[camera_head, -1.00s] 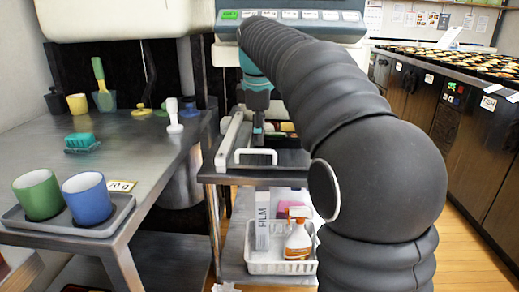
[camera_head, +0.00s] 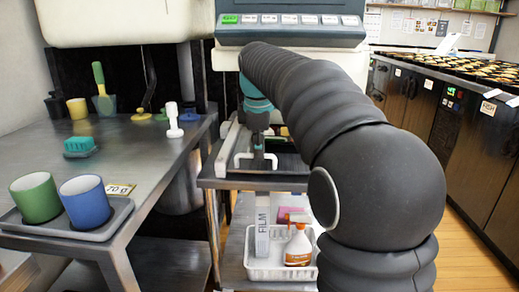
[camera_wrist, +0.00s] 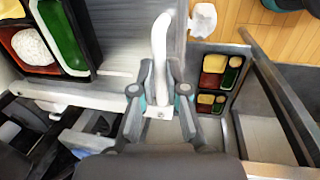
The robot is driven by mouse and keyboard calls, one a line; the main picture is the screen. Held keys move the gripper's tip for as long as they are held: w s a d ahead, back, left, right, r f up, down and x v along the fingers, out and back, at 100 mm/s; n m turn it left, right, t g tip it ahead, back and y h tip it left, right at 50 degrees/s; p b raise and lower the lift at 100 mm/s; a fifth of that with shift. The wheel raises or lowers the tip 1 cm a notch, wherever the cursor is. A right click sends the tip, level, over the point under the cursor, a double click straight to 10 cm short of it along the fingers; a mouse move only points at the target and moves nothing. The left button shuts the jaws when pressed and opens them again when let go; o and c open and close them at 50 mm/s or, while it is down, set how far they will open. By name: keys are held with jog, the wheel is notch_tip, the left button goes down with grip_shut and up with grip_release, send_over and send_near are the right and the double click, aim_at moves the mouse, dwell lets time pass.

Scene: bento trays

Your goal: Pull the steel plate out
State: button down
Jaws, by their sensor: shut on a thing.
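The steel plate (camera_head: 285,162) is a flat grey sheet at the cart top, under the wrapping machine. A white bar handle (camera_head: 243,157) stands at its front edge. In the wrist view the handle (camera_wrist: 160,38) runs up from between my fingers, and grey plate metal (camera_wrist: 120,35) shows to its left. My gripper (camera_head: 258,158) points down at the middle of the handle. In the wrist view my gripper (camera_wrist: 160,95) has a finger on each side of the handle and is shut on it. My arm hides the right part of the plate in the head view.
A white basket (camera_head: 262,272) with a spray bottle (camera_head: 299,245) stands on the lower shelf. The left table holds a green cup (camera_head: 36,198) and blue cup (camera_head: 86,203).

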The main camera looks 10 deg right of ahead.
jog(key=s+a+b, duration=0.2)
jog(key=s+a, duration=0.2)
jog(key=s, duration=0.8)
jog(key=s+a+b, duration=0.1)
jog(key=s+a, duration=0.2)
jog(key=s, duration=0.8)
jog(key=shift+s+a+b, duration=0.35)
jog(key=shift+s, duration=0.05)
jog(key=c, duration=1.2)
grip_release()
notch_tip(320, 180, up, 12)
jog(key=s, duration=0.2)
jog(key=shift+a+f, duration=0.15)
jog(key=shift+a, duration=0.25)
jog(key=shift+s, duration=0.1)
